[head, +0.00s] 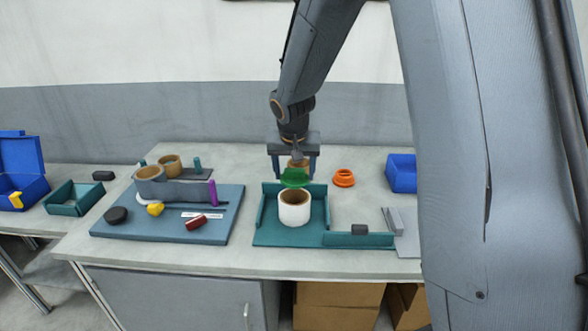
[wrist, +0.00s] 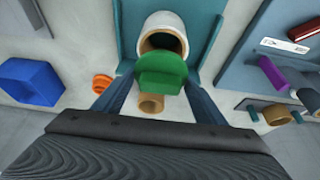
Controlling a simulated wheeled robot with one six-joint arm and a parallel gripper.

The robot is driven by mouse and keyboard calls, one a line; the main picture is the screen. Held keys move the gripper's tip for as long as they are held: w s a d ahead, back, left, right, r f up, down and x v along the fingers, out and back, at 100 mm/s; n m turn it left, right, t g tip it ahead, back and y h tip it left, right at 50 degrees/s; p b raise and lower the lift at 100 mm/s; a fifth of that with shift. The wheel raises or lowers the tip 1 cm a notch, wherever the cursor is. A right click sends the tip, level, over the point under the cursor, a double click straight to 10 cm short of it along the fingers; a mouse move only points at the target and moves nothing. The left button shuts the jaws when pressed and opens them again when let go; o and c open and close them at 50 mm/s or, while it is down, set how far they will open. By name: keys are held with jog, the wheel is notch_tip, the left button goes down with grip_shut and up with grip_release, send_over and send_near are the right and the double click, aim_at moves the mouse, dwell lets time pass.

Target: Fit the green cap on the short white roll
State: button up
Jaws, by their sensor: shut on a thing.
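The green cap (head: 295,178) is between the fingers of my gripper (head: 294,174), which is shut on it. In the head view it hangs just above the short white roll (head: 294,209), which stands upright in a teal tray (head: 262,236). In the wrist view the green cap (wrist: 162,72) covers part of the near side of the white roll (wrist: 164,22), whose brown-lined opening still shows. I cannot tell whether cap and roll touch.
A small tan roll (wrist: 151,104) stands just behind the cap. An orange ring (head: 344,178) and a blue bin (head: 401,173) are to the right. A blue board (head: 115,232) with rolls and small parts lies left. Bare table separates board and tray.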

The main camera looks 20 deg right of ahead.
aim_at(294, 180)
jog(key=shift+f+b, duration=1.5)
jog(key=shift+f, duration=0.75)
jog(key=shift+s+b, duration=0.1)
jog(key=shift+b, duration=0.2)
jog(key=shift+f+b, duration=0.35)
jog(key=shift+r, duration=0.3)
jog(key=shift+r+p, duration=0.35)
jog(key=shift+p, duration=0.15)
jog(key=shift+r, duration=0.15)
jog(key=shift+f+b, duration=0.8)
dwell(0.9)
jog(key=shift+r, duration=0.2)
